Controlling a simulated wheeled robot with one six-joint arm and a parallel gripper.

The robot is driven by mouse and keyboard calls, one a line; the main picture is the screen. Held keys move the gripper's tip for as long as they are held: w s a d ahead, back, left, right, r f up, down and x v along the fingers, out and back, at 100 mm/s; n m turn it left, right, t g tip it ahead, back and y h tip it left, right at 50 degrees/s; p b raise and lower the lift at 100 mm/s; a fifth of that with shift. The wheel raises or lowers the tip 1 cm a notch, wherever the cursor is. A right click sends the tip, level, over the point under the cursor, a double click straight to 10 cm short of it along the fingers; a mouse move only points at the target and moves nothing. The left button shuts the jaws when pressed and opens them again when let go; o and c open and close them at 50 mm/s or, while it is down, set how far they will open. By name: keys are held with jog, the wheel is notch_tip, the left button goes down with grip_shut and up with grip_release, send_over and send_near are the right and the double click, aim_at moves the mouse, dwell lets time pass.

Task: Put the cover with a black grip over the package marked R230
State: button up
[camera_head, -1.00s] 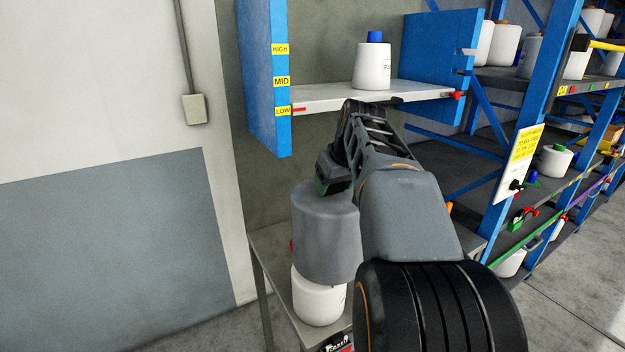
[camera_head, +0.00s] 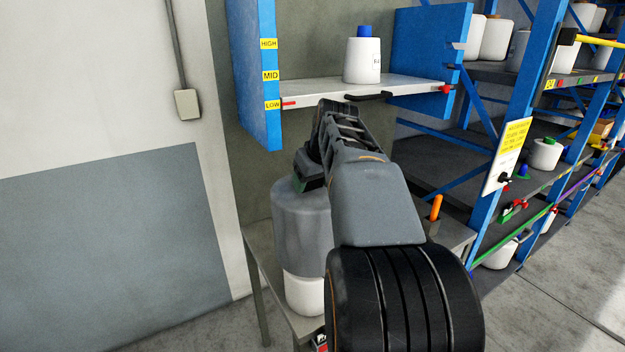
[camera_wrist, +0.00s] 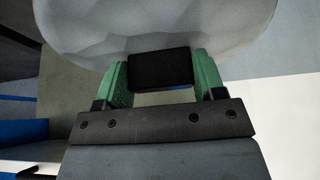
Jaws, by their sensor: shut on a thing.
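The grey cover (camera_head: 300,232) hangs upright from my gripper (camera_head: 308,180) in the head view. In the wrist view, the green fingers are shut on its black grip (camera_wrist: 160,70), with the pale cover body (camera_wrist: 155,25) beyond. A white package (camera_head: 304,294) stands on the low table, its lower part showing below the cover's rim. Its top is hidden, and I cannot tell whether the cover is around it or in front of it. Another white package with a blue top (camera_head: 362,58) stands on the shelf board; its label is too small to read.
The white shelf board (camera_head: 420,90) sits between blue side panels marked HIGH, MID and LOW. An orange upright handle (camera_head: 436,207) stands at the table's (camera_head: 256,243) right. Blue racks (camera_head: 520,110) with several packages fill the right side.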

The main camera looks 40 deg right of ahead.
aim_at(326, 218)
jog(key=shift+f+b, duration=7.75)
jog(key=shift+f, duration=1.85)
jog(key=o, duration=1.5)
jog(key=shift+o, duration=0.2)
jog(key=v, duration=1.4)
jog(key=shift+a+f, duration=0.1)
